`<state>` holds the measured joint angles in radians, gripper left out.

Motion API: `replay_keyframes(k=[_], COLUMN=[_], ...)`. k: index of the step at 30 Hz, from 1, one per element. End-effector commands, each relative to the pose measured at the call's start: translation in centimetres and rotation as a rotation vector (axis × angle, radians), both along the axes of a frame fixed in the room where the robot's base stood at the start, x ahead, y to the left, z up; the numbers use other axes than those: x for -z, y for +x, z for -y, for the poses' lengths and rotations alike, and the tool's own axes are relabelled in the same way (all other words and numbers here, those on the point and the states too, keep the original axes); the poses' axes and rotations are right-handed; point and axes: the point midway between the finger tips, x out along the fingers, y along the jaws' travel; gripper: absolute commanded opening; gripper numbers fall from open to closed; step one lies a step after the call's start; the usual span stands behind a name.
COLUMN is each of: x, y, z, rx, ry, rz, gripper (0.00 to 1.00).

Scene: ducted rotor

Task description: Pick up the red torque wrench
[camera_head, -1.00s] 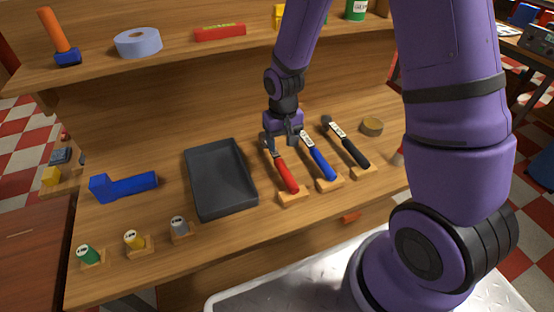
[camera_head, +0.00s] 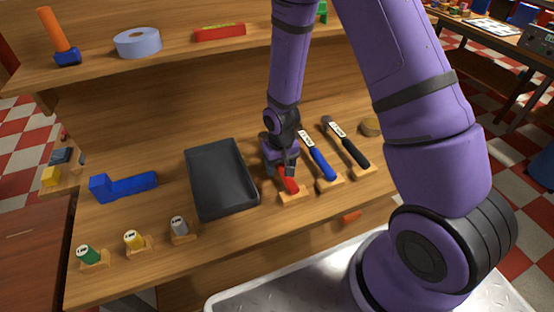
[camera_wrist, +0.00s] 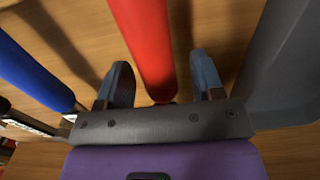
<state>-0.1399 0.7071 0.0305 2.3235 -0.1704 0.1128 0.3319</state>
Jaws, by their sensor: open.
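The red torque wrench (camera_head: 289,185) lies on a wooden rest on the bench, right of the black tray; my gripper hides its upper part in the head view. Its red handle (camera_wrist: 149,45) also shows in the wrist view, running between my two fingers. My gripper (camera_head: 283,171) is over the wrench, pointing down. Its fingers (camera_wrist: 160,82) are open, one on each side of the handle, with a gap to it on both sides. How far below the fingertips the handle lies is hard to tell.
A blue-handled wrench (camera_head: 319,160) lies just right of the red one, with a black-handled wrench (camera_head: 347,144) beyond. The black tray (camera_head: 226,210) stands close on the left. A blue tool (camera_head: 124,186) and several small labelled pieces lie farther left. A shelf (camera_head: 190,45) runs above the back.

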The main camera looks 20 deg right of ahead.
Motion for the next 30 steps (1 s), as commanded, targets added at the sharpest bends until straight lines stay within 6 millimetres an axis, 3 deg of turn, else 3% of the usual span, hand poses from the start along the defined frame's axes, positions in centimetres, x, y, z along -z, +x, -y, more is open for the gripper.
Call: replay_keyframes(k=[8, 16, 30], x=[0.25, 0.23, -0.44], y=[0.0, 0.0, 0.27], z=[0.01, 0.01, -0.05], rx=[0.0, 0.0, 0.0], ry=[0.0, 0.0, 0.0], rz=[0.0, 0.0, 0.003], gripper=[0.61, 0.03, 0.03])
